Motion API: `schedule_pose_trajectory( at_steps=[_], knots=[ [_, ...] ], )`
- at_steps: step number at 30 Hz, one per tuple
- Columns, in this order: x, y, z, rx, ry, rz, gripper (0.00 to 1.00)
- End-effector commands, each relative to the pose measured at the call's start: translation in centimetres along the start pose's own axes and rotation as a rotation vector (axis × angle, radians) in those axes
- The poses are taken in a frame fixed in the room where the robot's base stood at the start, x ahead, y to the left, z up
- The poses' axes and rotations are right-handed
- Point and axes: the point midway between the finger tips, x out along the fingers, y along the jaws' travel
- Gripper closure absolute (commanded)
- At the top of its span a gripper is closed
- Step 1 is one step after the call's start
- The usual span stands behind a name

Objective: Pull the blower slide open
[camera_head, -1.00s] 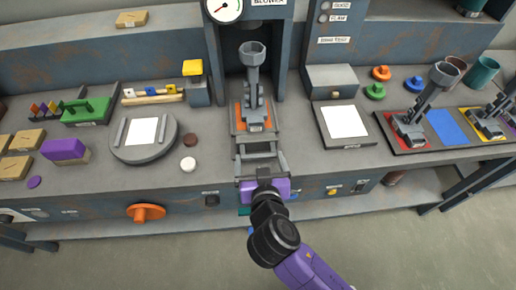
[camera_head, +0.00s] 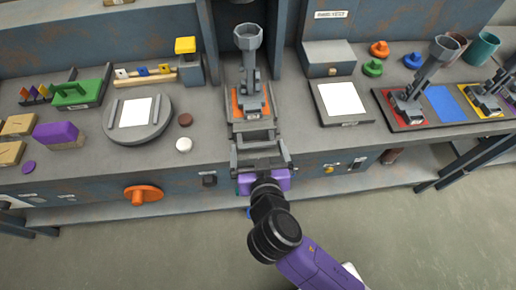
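The blower slide (camera_head: 254,134) is a grey sled with ladder-like crossbars at its front and an orange pad. It carries a tall grey holder with a cup top (camera_head: 248,38), upright, in the dark blower bay. The slide's front end reaches the bench's front edge. My gripper (camera_head: 262,168), with a purple body, is at that front end from below, seemingly touching it. Its fingertips are too small and overlapped to tell whether they are shut on the slide.
Left of the slide are a round grey plate (camera_head: 137,116), a white disc (camera_head: 183,144) and a brown disc (camera_head: 185,119). Right is a grey board with a white sheet (camera_head: 341,100). An orange knob (camera_head: 143,194) sits on the bench front. The floor in front is clear.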

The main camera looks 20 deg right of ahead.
Motion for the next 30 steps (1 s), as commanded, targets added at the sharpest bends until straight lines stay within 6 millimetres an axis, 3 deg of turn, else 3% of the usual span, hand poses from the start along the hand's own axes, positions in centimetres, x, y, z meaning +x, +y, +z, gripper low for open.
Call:
schedule_pose_trajectory(
  at_steps=[8, 21, 30],
  knots=[
    [-1.0, 0.0, 0.1, 0.0, 0.0, -0.001, 0.0],
    [-7.2, 0.0, 0.1, 0.0, 0.0, 0.0, 0.0],
    [-7.8, 0.0, 0.0, 0.0, 0.0, 0.0, 0.0]
  ],
)
